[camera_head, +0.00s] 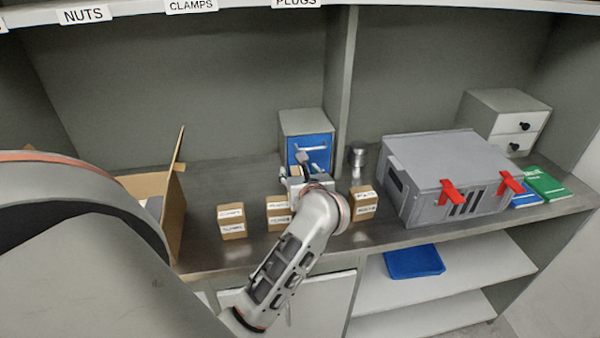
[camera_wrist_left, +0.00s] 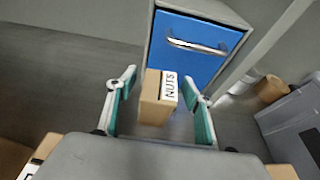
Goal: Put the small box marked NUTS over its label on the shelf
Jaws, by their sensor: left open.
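The small brown box marked NUTS (camera_wrist_left: 151,98) stands between the fingers of my left gripper (camera_wrist_left: 158,80) in the left wrist view, in front of a blue drawer. The fingers are open, one on each side of the box, with gaps visible. In the head view my left gripper (camera_head: 304,168) reaches down over the counter and hides this box. The NUTS label (camera_head: 83,15) is on the shelf edge at the upper left. My right gripper is not in view.
Small boxes stand on the counter (camera_head: 205,258): CLAMPS (camera_head: 231,221) and two others (camera_head: 279,213) (camera_head: 363,203). An open carton (camera_head: 172,210) is at left. The blue-fronted drawer unit (camera_head: 305,122) stands behind the gripper. A grey case (camera_head: 445,175) with red latches is right.

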